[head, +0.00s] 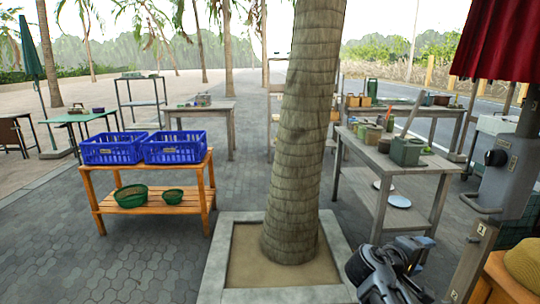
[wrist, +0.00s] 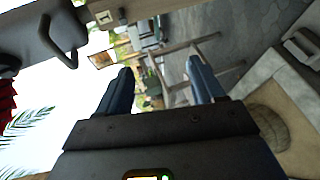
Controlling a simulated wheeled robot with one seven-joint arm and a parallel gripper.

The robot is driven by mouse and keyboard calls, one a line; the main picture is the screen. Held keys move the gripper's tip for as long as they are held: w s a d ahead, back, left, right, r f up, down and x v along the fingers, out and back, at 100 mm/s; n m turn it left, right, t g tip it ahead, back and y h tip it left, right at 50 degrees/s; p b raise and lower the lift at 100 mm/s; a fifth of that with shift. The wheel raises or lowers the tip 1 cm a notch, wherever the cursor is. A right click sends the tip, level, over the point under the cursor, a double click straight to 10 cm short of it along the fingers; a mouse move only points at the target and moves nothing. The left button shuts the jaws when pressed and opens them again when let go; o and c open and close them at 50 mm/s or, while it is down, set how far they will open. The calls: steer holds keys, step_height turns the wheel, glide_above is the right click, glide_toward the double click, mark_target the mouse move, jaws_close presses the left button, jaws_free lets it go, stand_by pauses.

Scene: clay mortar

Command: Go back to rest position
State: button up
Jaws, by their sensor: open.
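My gripper (wrist: 160,88) shows in the wrist view with its two dark blue fingers spread wide and nothing between them. In the head view part of my arm (head: 385,272) shows at the lower right, beside the palm planter; the fingertips are not clear there. The gripper is away from the tables and touches nothing that I can see. The wrist view is turned on its side.
A palm trunk (head: 303,130) stands in a square planter (head: 232,296) just left of my arm. A grey table (head: 440,166) with containers stands beyond. A wooden rack (head: 150,169) holds two blue crates (head: 112,148). A grey post-like unit (head: 505,165) stands close at the right. Paving at left is clear.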

steer(key=s+a+f+n+t+y, duration=0.1)
steer(key=s+a+f+y, duration=0.3)
steer(key=s+f, duration=0.5)
steer(key=s+a+f+t+y, duration=0.25)
steer(key=s+a+f, duration=0.35)
steer(key=s+f, duration=0.3)
steer(key=s+a+f+y, duration=0.1)
steer(key=s+a+y, duration=0.25)
steer(key=s, duration=0.65)
steer(key=s+a+r+m+t+y, duration=0.1)
steer(key=s+r, duration=0.2)
steer(key=s, duration=0.5)
steer(key=s+a+r+m+t+y, duration=0.1)
steer(key=s+a+r+m, duration=0.1)
steer(key=s+r, duration=0.35)
steer(key=s+d+r+m+t, duration=0.1)
steer(key=s+r+m+t, duration=0.2)
steer(key=s+r, duration=0.9)
step_height(320, 180, up, 3)
steer(key=shift+s+d+r+y, duration=0.1)
steer(key=shift+s+d+y, duration=0.05)
steer(key=shift+y, duration=0.25)
